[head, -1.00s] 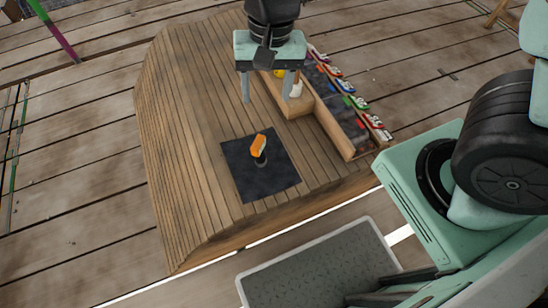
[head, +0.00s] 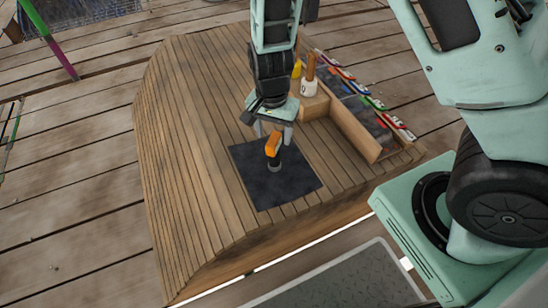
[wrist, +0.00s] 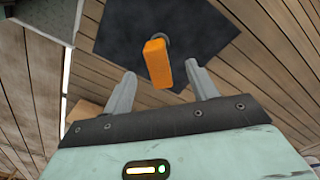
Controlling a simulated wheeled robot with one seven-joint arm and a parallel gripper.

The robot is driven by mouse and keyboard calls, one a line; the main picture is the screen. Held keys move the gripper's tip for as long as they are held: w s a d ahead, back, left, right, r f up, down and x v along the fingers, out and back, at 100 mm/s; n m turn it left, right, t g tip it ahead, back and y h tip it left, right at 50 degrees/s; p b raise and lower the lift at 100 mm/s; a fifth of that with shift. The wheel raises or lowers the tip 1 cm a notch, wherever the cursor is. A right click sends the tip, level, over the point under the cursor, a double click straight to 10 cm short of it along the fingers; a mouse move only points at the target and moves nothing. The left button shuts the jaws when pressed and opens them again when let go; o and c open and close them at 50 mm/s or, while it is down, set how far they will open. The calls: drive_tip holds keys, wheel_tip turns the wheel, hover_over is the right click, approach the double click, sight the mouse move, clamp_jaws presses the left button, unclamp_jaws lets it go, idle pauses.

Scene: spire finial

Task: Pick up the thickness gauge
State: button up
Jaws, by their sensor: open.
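The thickness gauge appears to be the orange piece (head: 272,146) with a dark round part at its lower end, on the black mat (head: 297,189). In the wrist view the orange body (wrist: 158,66) lies between the lines of my two fingers, its near end about level with the fingertips. My gripper (head: 273,136) is open and empty, above the mat's back edge and close to the gauge. The wrist view shows the open fingers (wrist: 161,74) with a gap on both sides of the orange body. Contact does not show.
The mat lies on a slatted wooden table (head: 190,150). At the back right stand a wooden box (head: 313,106), a white mug-like item (head: 308,88) and a long tray (head: 345,120) with coloured clips along its edge. The table's left side is clear.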

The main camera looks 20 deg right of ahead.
wheel_tip(320, 180, down, 8)
drive_tip(key=b, duration=0.3)
drive_tip(key=shift+s+r+b, duration=0.1)
drive_tip(key=shift+r+b, duration=0.1)
drive_tip(key=shift+b, duration=0.15)
drive_tip(key=shift+r, duration=0.1)
